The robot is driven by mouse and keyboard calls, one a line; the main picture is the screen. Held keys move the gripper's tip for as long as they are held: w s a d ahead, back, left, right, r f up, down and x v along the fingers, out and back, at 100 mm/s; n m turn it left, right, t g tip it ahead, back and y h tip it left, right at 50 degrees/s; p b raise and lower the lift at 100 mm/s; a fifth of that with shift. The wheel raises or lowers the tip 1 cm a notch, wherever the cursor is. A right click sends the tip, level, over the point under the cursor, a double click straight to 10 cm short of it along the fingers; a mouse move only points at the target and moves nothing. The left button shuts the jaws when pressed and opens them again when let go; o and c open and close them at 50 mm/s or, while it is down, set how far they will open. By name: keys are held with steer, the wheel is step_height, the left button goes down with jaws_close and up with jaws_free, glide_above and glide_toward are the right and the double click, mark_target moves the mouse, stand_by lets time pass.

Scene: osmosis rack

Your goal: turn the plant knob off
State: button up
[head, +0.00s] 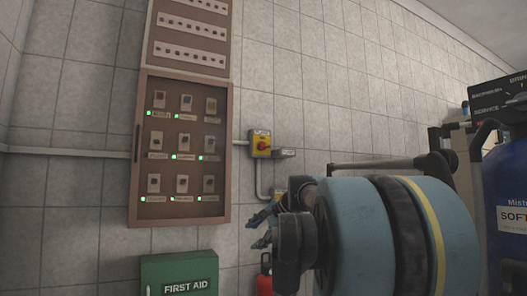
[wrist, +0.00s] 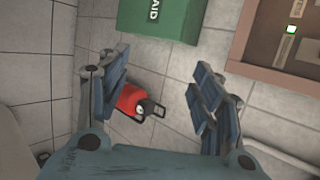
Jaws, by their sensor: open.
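The plant knob (head: 262,145) is a red rotary knob on a yellow box (head: 261,134), fixed to the tiled wall just right of the brown panel. Its exact turn position is too small to read. My gripper (head: 258,228) is below the knob in the head view, apart from it, with its blue fingers pointing left. In the wrist view my gripper (wrist: 162,88) has its fingers spread wide with nothing held between them. The knob does not show in the wrist view.
A brown panel with green lights (head: 184,150) hangs on the wall; its corner shows in the wrist view (wrist: 258,62). A green first aid box (head: 178,273) and a red extinguisher (wrist: 131,98) are lower down. A blue tank (head: 507,180) stands right.

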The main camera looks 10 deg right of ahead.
steer(key=w+d+r+m+t, duration=0.3)
steer(key=w+r+m, duration=0.25)
steer(key=r, duration=0.55)
steer(key=w+d+r+m+t, duration=0.2)
steer(key=w+r+m, duration=0.4)
steer(key=r, duration=0.6)
steer(key=m+t+h, duration=0.1)
steer(key=m+t, duration=0.3)
steer(key=m, duration=0.4)
glide_toward(264, 146)
steer(key=x, duration=1)
steer(key=shift+r, duration=0.1)
